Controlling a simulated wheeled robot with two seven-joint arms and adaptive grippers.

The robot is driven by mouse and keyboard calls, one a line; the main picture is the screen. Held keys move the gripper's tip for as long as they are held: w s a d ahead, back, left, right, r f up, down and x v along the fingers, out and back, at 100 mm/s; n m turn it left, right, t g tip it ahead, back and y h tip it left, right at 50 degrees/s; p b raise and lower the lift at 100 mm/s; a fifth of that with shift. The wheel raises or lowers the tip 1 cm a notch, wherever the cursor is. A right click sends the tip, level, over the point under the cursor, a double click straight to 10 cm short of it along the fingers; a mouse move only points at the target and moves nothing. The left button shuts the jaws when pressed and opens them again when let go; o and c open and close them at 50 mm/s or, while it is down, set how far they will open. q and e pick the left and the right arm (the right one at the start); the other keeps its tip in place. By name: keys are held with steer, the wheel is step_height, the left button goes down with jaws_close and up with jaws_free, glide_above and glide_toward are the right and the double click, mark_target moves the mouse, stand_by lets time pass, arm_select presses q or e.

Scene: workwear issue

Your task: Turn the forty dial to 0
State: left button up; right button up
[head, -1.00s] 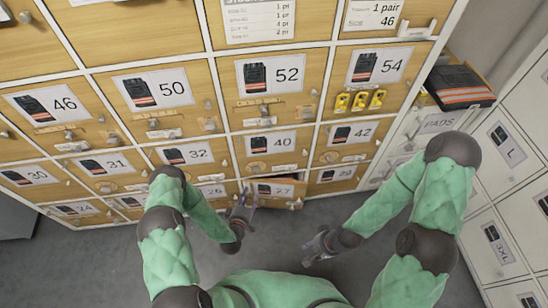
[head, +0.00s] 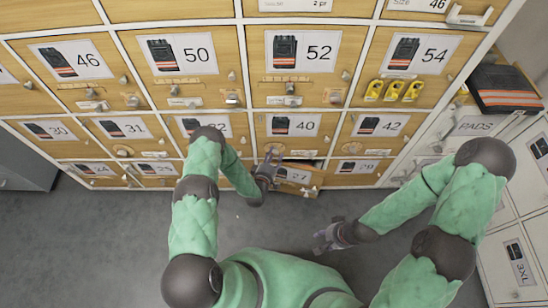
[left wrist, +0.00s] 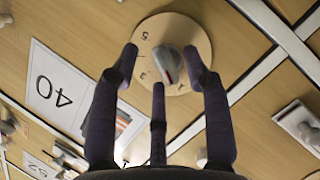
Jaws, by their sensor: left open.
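The forty door (head: 325,125) bears a label reading 40 and a picture of a dark garment. Its round wooden dial (head: 275,149) is low on the door. In the left wrist view the dial (left wrist: 200,40) has a grey knob (left wrist: 170,65) at its middle and marks around its face; a 5 shows, but the setting cannot be read. My left gripper (head: 268,165) is open just in front of the dial. In the left wrist view its fingers (left wrist: 162,56) stand around the knob; contact cannot be told. My right gripper (head: 325,237) hangs open and empty over the floor.
Drawer 27 (head: 300,190) below sticks out a little, close to my left gripper. Neighbouring doors carry small knobs and latches. A dark folded garment (head: 503,88) lies at the right. The grey floor (head: 110,240) is clear.

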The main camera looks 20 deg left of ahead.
arm_select(q)
steer(key=shift+w, duration=0.15)
steer(key=shift+c, duration=0.3)
jaws_close()
steer(key=shift+n, duration=0.3)
steer(key=n, duration=0.1)
steer(key=n+t, duration=0.1)
steer(key=shift+a+f+n+h, duration=0.15)
steer(key=shift+n+h, duration=0.15)
steer(key=shift+n, duration=0.1)
steer(key=shift+f+n+t, duration=0.1)
steer(key=shift+n+t, duration=0.7)
steer(key=shift+n, duration=0.9)
